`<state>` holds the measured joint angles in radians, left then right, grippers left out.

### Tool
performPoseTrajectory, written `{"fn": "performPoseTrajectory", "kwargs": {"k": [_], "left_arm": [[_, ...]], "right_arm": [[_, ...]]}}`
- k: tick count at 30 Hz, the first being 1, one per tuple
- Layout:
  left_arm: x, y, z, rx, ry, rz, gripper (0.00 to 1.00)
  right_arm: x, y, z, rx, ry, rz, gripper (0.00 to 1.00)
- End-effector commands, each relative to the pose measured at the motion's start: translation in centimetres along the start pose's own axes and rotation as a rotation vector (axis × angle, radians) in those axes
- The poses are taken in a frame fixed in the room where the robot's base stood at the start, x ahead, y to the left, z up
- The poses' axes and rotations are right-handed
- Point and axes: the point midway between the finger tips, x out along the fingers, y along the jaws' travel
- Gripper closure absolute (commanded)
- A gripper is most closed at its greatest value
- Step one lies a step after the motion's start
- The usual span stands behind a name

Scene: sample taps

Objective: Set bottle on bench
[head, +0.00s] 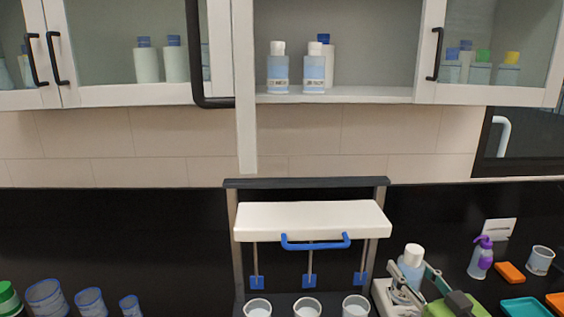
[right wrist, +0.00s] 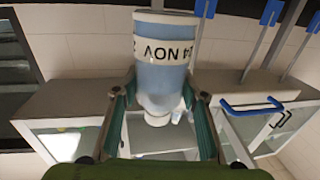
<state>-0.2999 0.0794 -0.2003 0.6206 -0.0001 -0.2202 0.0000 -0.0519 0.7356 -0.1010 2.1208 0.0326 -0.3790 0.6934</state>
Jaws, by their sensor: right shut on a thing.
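A light-blue bottle with a white cap (head: 411,268) is at the right of the sampling stand in the head view. My right gripper (head: 413,286) is shut on it, with a finger on either side. In the right wrist view the bottle (right wrist: 165,55) is between the fingers (right wrist: 160,98), and its label reads "24 NOV" upside down. In the head view the bottle looks upright, cap up. The black bench (head: 120,235) runs below the wall tiles. Whether the bottle's base touches it is hidden by my gripper. My left gripper is out of view.
The stand (head: 312,220) with a blue handle has several white cups beneath it. A purple spray bottle (head: 481,258), orange block (head: 510,272), cup (head: 540,260) and teal tray (head: 525,307) lie right. Blue-rimmed beakers (head: 46,297) stand left.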

Motion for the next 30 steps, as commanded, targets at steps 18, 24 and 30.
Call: {"fn": "performPoseTrajectory", "kwargs": {"k": [18, 24, 30], "left_arm": [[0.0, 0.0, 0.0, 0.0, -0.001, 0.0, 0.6], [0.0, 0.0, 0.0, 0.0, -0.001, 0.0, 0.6], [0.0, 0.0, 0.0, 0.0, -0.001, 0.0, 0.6]], "right_arm": [[-12.9, -11.5, 7.8, 0.0, -0.001, -0.309, 0.88], [-13.9, -12.6, 7.5, 0.006, 0.006, -0.286, 0.88], [-13.4, -12.6, 6.8, 0.007, 0.006, -0.173, 0.88]]}}
